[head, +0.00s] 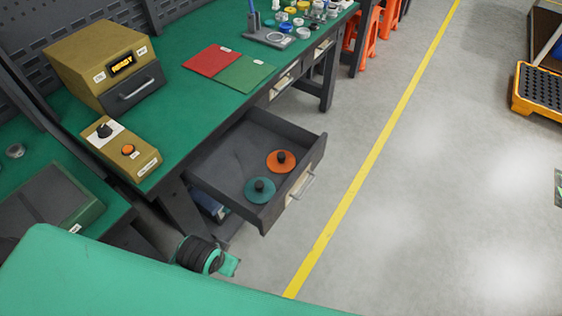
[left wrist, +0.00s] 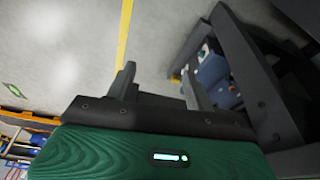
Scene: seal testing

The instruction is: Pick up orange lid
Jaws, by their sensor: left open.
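The orange lid (head: 280,161), a flat disc with a dark knob, lies in the open grey drawer (head: 222,158). A teal lid (head: 260,190) with a dark knob lies beside it, nearer the camera. My left gripper (left wrist: 159,72) is open and empty in the left wrist view, its two fingers apart over a view of the floor. No lid shows in that view. In the head view, part of my own arm shows below the drawer, but the fingers cannot be made out. My right gripper is not in view.
The drawer hangs out from the green workbench (head: 190,100), its front handle (head: 300,186) facing the open floor. On the bench are a yellow box with a display (head: 105,65), a button panel (head: 122,148) and red and green mats (head: 212,66). Floor right of the drawer is clear.

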